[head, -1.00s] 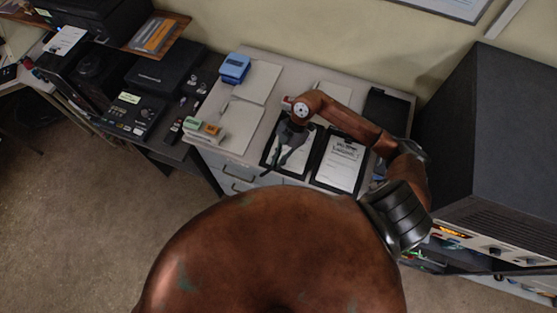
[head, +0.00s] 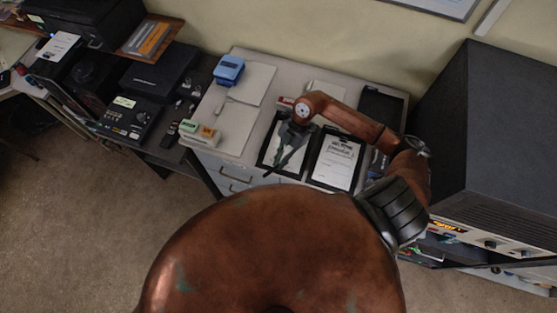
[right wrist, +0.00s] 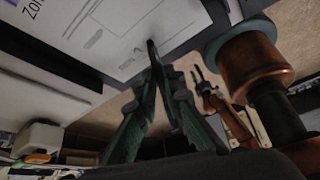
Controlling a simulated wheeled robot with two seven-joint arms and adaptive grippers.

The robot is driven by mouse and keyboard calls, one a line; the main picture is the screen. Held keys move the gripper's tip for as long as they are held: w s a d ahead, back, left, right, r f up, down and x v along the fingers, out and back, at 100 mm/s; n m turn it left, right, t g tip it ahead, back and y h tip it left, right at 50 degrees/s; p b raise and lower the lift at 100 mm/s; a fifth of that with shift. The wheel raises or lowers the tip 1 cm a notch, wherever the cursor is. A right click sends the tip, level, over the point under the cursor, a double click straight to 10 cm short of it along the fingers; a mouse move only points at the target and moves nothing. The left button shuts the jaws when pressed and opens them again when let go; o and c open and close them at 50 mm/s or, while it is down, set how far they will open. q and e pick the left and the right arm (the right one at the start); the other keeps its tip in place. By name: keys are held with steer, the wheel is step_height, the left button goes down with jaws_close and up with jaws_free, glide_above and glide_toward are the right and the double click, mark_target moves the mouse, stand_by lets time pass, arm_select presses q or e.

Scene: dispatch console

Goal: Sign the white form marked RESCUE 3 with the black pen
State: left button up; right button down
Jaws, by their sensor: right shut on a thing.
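Two black clipboards with white forms lie side by side on the grey cabinet top. The left form (head: 298,157) is partly hidden by my right gripper (head: 285,147); the right form (head: 337,163) is uncovered, its heading too small to read surely. In the right wrist view, a white form (right wrist: 120,35) shows large print starting "Zon" and grey marks. There my right gripper (right wrist: 161,75) is shut on a slim dark thing, seemingly the black pen (right wrist: 152,50), its end over or at the form's lower edge; contact cannot be told. My left gripper is not in view.
A blue device (head: 229,69) and pale folders (head: 247,85) lie at the back left of the top. Small green and orange boxes (head: 207,134) stand at its left front. A black tray (head: 382,106) lies at the back right. A large dark cabinet (head: 500,130) blocks the right.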

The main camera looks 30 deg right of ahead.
steer(key=shift+s+d+f, duration=0.1)
steer(key=shift+s+d, duration=0.05)
steer(key=shift+s+d+p, duration=0.25)
steer(key=shift+s+p, duration=0.2)
steer(key=shift+s, duration=0.05)
steer(key=shift+s+d+p, duration=0.1)
steer(key=shift+s+p, duration=0.35)
steer(key=shift+d, duration=0.15)
steer(key=shift+s+d, duration=0.2)
steer(key=shift+d, duration=0.05)
steer(key=shift+d, duration=0.15)
